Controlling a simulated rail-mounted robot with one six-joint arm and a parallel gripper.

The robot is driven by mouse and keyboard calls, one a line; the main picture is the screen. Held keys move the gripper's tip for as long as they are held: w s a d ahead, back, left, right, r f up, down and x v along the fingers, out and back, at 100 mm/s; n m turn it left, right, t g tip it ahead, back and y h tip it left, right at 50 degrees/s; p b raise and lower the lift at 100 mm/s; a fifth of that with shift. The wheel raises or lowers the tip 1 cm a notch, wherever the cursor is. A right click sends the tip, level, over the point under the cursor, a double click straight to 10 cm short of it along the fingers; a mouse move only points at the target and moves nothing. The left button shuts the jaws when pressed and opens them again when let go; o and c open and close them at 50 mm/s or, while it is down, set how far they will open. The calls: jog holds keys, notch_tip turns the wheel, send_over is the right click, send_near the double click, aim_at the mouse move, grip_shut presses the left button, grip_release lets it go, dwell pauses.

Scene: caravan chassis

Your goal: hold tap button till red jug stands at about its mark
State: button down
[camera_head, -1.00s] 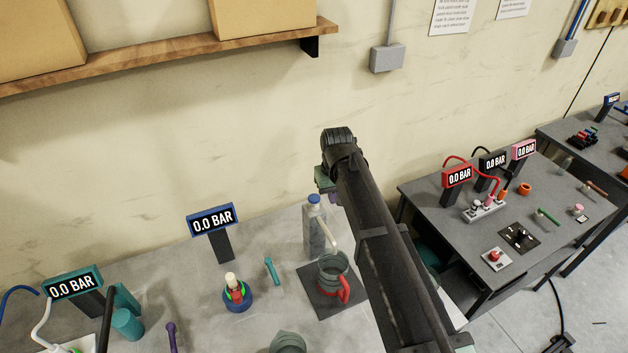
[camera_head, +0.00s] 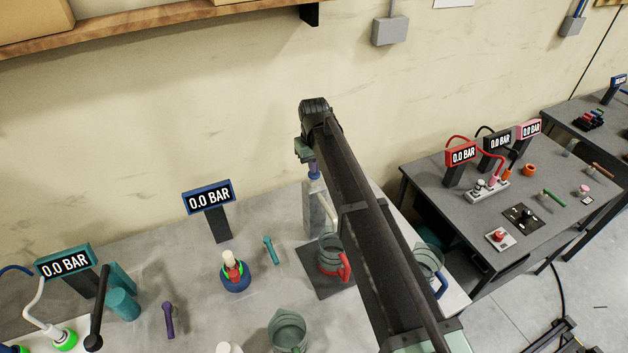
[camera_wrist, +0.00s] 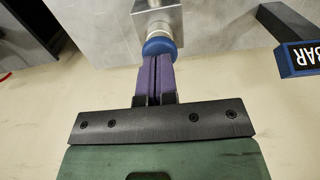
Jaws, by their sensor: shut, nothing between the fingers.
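The red jug (camera_head: 329,258), clear with a red handle, stands on a dark square mat (camera_head: 318,282) under the spout of the grey tap (camera_head: 312,208). Its level and mark are too small to read. The tap's round blue button (camera_wrist: 158,47) sits on top of the metal tap body (camera_wrist: 150,18) in the wrist view. My gripper (camera_wrist: 156,66) has purple fingers, shut together and empty. The fingertips are at the button and seem to touch it; I cannot tell whether it is pressed. In the head view, my gripper (camera_head: 314,168) is directly above the tap.
A clear jug with a blue handle (camera_head: 429,260) stands right of my arm, and another jug (camera_head: 287,329) stands at the front. A blue-framed gauge (camera_head: 209,198) reads 0.0 BAR.

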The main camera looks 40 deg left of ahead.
jog(key=shift+f+b, duration=0.85)
jog(key=shift+f, duration=0.1)
dwell(7.0)
